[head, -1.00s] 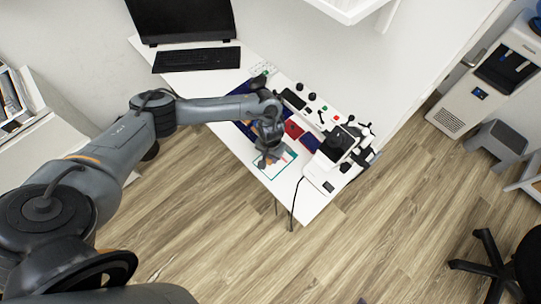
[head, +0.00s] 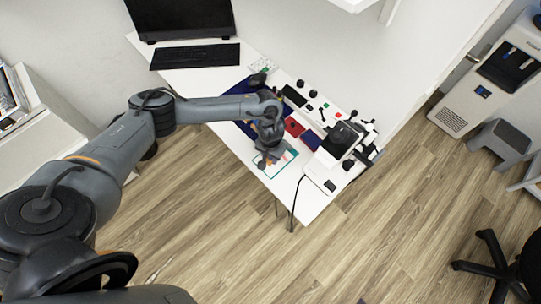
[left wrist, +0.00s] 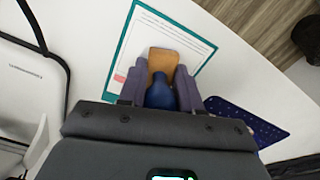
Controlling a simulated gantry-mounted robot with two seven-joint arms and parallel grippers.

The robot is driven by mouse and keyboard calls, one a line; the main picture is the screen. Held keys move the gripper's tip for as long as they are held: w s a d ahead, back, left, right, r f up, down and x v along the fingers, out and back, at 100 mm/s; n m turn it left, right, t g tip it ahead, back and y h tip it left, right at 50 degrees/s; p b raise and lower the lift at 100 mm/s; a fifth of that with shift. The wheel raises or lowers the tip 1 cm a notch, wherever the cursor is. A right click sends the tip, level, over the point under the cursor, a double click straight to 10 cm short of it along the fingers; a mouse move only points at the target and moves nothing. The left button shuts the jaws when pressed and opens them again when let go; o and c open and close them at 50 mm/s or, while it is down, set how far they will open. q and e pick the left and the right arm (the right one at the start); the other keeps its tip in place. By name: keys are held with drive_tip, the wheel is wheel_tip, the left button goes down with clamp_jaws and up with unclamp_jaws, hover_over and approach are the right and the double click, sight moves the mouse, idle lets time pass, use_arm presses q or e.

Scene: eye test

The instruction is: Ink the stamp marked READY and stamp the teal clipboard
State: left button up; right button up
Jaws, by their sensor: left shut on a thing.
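My left gripper (head: 262,162) is over the teal clipboard (head: 270,178) at the table's front corner. In the left wrist view, the gripper (left wrist: 161,72) is shut on a stamp with a blue knob (left wrist: 160,93) and a wooden block (left wrist: 163,60). The stamp is over the white sheet on the clipboard (left wrist: 118,48); I cannot tell whether it touches the paper. Its marking and underside are hidden. A small pinkish mark shows on the sheet left of the stamp. My right gripper is not in view.
A red pad (head: 294,127) and a dark blue pad (head: 311,140) lie beyond the clipboard. A white microscope-like device (head: 325,173) stands close on the right, its cable hanging over the edge. A keyboard (head: 195,56) and monitor are at the back left.

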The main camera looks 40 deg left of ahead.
use_arm(q)
drive_tip(key=shift+f, duration=0.15)
drive_tip(key=shift+f, duration=0.4)
idle(0.5)
idle(0.9)
drive_tip(key=shift+f+p, duration=0.1)
drive_tip(key=shift+p, duration=0.2)
idle(0.7)
idle(0.5)
wheel_tip(320, 180, up, 3)
drive_tip(key=p, duration=0.4)
wheel_tip(320, 180, up, 4)
drive_tip(key=p, duration=0.5)
idle(0.4)
